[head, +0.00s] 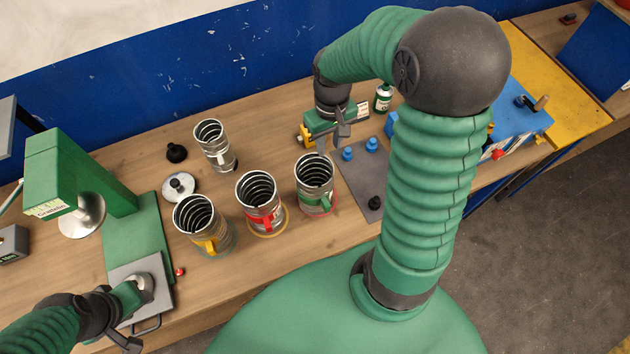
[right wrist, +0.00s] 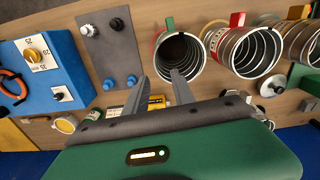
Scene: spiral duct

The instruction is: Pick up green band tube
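The green band tube (head: 316,199) is a short metal spiral duct with a green band and tab, standing upright on the bench in the head view. In the right wrist view its open mouth (right wrist: 181,57) and green tab lie just beyond my fingers. My right gripper (head: 338,135) is behind the tube in the head view. Its two grey fingers (right wrist: 157,77) are apart, with nothing between them. My left gripper (head: 132,297) is at the lower left by a grey plate; its fingers do not show clearly.
A red band tube (head: 262,207) and a yellow band tube (head: 203,229) stand to the left, with a plain tube (head: 214,150) behind. A grey plate with blue knobs (head: 360,187) lies to the right. A green lamp-like stand (head: 137,240) is at left, a blue box (head: 518,112) at right.

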